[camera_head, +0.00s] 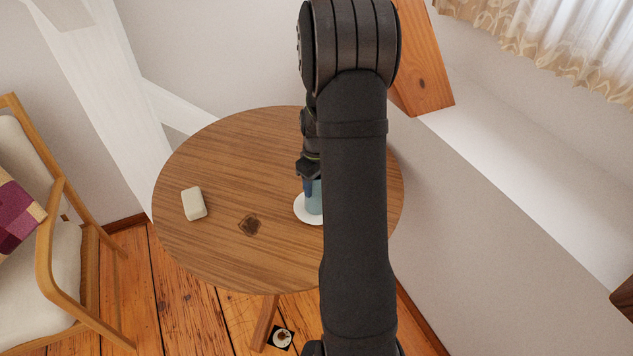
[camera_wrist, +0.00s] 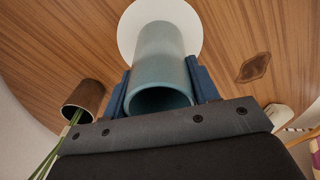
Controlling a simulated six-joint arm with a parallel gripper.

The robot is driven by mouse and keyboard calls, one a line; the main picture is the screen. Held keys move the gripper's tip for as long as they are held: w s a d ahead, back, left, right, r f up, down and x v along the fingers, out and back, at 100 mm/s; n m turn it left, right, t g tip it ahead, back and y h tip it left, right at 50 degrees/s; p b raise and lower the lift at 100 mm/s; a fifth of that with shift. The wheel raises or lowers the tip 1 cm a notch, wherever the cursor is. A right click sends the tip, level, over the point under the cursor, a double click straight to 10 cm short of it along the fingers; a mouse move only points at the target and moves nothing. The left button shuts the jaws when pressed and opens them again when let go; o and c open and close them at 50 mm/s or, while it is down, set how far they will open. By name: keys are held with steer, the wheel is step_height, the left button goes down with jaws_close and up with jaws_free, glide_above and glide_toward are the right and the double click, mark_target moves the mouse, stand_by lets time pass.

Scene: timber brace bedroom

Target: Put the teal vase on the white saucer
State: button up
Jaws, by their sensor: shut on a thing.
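The teal vase (camera_wrist: 160,55) is a plain cylinder with an open mouth facing the wrist camera. My gripper (camera_wrist: 158,72) is shut on it, with one blue finger on each side. In the head view the vase (camera_head: 315,201) shows partly below my gripper (camera_head: 309,186), and my arm hides its right side. The white saucer (camera_head: 301,209) lies on the table under the vase. In the wrist view the saucer (camera_wrist: 127,35) shows around the vase's far end. The vase looks upright over the saucer; I cannot tell whether its base touches it.
The round wooden table (camera_head: 220,150) carries a pale block (camera_head: 194,204) at left and a dark flat patch (camera_head: 250,224). A brown cup with green stems (camera_wrist: 86,94) is near the gripper in the wrist view. A chair (camera_head: 55,235) stands left; a wall bounds the right.

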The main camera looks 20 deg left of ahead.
steer(key=o, duration=1.7)
steer(key=shift+f, duration=0.1)
steer(key=shift+c, duration=0.2)
step_height(320, 180, up, 12)
